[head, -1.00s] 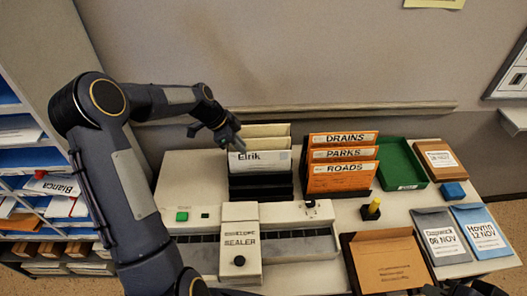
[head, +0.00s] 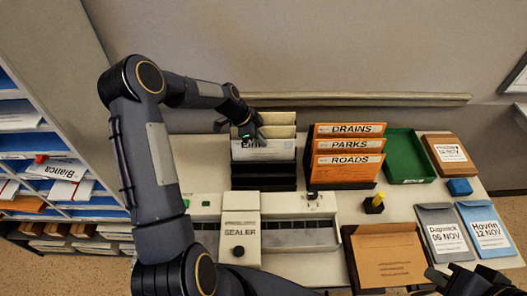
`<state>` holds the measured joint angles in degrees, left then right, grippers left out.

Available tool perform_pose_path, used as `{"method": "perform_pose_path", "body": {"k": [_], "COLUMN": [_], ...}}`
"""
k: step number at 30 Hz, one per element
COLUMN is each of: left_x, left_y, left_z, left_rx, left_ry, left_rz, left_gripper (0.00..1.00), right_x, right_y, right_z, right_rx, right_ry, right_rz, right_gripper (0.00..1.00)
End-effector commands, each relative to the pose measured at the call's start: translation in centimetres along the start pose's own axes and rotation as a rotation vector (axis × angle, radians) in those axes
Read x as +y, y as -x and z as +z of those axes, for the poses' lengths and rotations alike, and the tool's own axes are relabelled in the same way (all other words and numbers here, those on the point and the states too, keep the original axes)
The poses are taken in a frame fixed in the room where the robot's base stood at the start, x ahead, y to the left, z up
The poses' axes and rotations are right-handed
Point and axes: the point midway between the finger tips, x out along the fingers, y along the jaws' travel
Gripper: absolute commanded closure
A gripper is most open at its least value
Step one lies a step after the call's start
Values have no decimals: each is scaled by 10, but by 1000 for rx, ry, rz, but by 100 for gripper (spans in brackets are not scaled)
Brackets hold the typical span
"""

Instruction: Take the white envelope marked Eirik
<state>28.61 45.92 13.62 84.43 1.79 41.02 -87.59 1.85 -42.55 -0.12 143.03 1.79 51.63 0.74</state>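The white envelope marked Eirik (head: 278,151) stands upright at the front of a black rack (head: 265,180), with cream envelopes (head: 278,118) behind it. My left gripper (head: 252,134) is at the envelope's upper left edge, and its fingers cover the top of the name. I cannot tell whether the fingers touch or hold the envelope. My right gripper (head: 462,281) is at the bottom right corner, partly cut off, and its opening is unclear.
Orange envelopes marked DRAINS, PARKS and ROADS (head: 345,162) stand right of the rack. A sealer (head: 240,232) is in front. Shelves (head: 60,165) stand left.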

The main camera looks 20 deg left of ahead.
Motion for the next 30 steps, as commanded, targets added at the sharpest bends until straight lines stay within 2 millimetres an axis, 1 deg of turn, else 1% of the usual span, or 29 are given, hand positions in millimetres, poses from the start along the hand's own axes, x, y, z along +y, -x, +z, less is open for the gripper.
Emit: {"method": "perform_pose_path", "body": {"k": [5,8,9,25,30], "left_x": [0,0,0,-3,-4], "left_y": [0,0,0,2,8], "left_z": [0,0,0,0,-4], "left_rx": [0,0,0,0,1], "left_ry": [0,0,0,-1,-2], "left_rz": [-1,-1,-1,-11,-14], "left_gripper": [87,99,100,100,100], "right_x": [0,0,0,0,0], "right_y": [0,0,0,0,-1], "right_z": [0,0,0,0,0], "right_rx": [0,0,0,0,0], "right_ry": [0,0,0,0,0], "right_rz": [0,0,0,0,0], "right_gripper": [100,100,100,100,100]}}
